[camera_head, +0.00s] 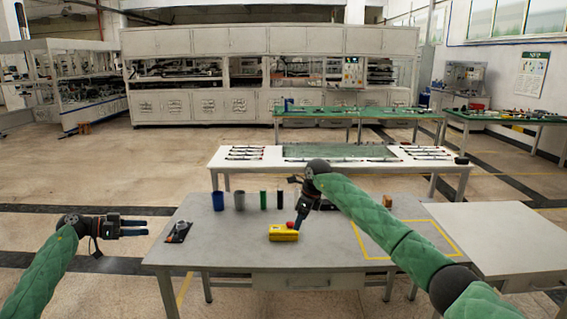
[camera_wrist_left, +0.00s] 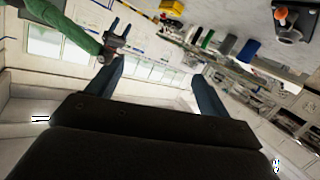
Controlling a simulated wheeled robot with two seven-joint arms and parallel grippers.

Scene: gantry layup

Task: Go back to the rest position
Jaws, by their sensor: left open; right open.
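My left gripper (camera_head: 140,227) is in the head view off the left edge of the grey table, open and empty. Its two fingers stand wide apart in the left wrist view (camera_wrist_left: 160,88). My right gripper (camera_head: 296,222) points down over the middle of the table, close to a yellow box (camera_head: 284,234) with a red knob. Its fingers overlap in the head view, but they show apart in the left wrist view (camera_wrist_left: 118,28), with nothing seen between them. Whether it touches the box cannot be told.
The grey table (camera_head: 230,255) holds a dark plate with a small part (camera_head: 178,232), a blue cup (camera_head: 218,201), several small cylinders and a yellow taped square (camera_head: 408,256). A white table (camera_head: 490,240) adjoins at right. A white fixture table (camera_head: 225,165) stands behind.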

